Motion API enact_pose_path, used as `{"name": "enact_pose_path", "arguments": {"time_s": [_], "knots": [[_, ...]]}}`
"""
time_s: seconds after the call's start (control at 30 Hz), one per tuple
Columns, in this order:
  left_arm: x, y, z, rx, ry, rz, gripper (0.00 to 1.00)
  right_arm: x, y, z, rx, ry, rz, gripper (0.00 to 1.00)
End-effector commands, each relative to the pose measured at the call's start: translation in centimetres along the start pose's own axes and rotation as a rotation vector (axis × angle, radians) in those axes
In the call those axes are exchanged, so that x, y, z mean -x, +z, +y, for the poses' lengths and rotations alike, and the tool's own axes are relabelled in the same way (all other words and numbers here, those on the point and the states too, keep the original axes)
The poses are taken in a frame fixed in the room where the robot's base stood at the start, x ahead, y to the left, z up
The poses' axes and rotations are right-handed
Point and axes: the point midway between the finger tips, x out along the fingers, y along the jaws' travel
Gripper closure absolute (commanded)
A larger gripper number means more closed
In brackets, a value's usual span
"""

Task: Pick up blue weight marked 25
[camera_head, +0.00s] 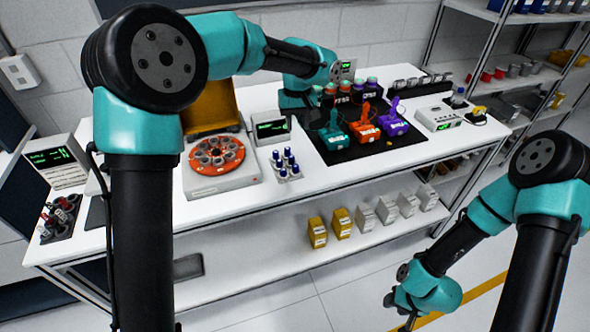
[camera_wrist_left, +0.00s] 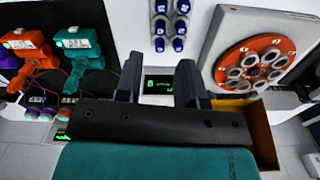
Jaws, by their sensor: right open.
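Several blue-capped cylinders (camera_head: 286,161) stand in a small white holder at the middle of the bench. They also show at the top of the left wrist view (camera_wrist_left: 168,26). Any marking 25 is too small to read, so I cannot tell which is the weight. My left gripper (camera_head: 311,116) is above the back of the bench, behind and right of the cylinders, apart from them. In the left wrist view its fingers (camera_wrist_left: 157,82) are spread with nothing between them. My right gripper (camera_head: 400,312) is open and empty, low in front of the bench over the floor.
An orange carousel (camera_head: 217,154) sits left of the cylinders, with a small green display (camera_head: 271,128) behind them. Teal (camera_head: 333,136), orange (camera_head: 364,126) and purple (camera_head: 392,122) devices stand on a black mat to the right. The white front bench edge is clear.

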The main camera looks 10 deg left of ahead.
Motion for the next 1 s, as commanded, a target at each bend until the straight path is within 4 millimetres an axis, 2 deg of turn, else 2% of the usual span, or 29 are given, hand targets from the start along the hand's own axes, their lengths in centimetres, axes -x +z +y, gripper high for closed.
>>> {"name": "enact_pose_path", "arguments": {"time_s": [0.63, 0.8, 1.0], "knots": [[-10.4, 0.0, -0.1, 0.000, -0.002, -0.004, 0.64, 0.0, 0.0, 0.0, 0.000, 0.000, 0.000, 0.57], [-11.7, 0.0, -0.1, -0.001, 0.000, -0.001, 0.64, 0.0, 0.0, 0.0, 0.000, 0.000, 0.000, 0.57], [-11.7, 0.0, 0.0, -0.001, 0.001, 0.000, 0.64, 0.0, 0.0, 0.0, 0.000, 0.000, 0.000, 0.57]]}}
